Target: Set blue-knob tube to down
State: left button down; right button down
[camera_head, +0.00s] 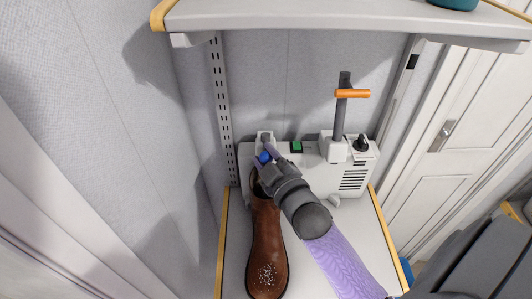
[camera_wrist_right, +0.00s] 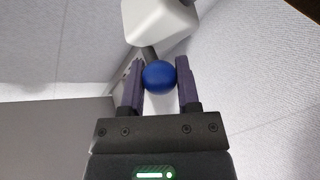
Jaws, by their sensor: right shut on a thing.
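The blue knob (camera_head: 264,157) shows beside my right gripper (camera_head: 267,160) at the left end of a white machine (camera_head: 315,170). In the right wrist view the blue knob (camera_wrist_right: 159,77) sits between the two purple fingers of my right gripper (camera_wrist_right: 160,85), which is shut on it. A short piece of dark tube (camera_wrist_right: 150,54) joins the knob to a white housing (camera_wrist_right: 158,20). My gripper hides most of this tube in the head view, so its exact tilt is hard to tell. My left gripper is not in view.
A second dark tube (camera_head: 340,115) with an orange knob (camera_head: 352,93) stands upright on the machine. A shelf (camera_head: 350,14) hangs above, and a wall is on the left.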

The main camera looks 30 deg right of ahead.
jog(key=shift+c, duration=1.6)
grip_release()
jog(key=s, duration=1)
jog(key=shift+a, duration=0.45)
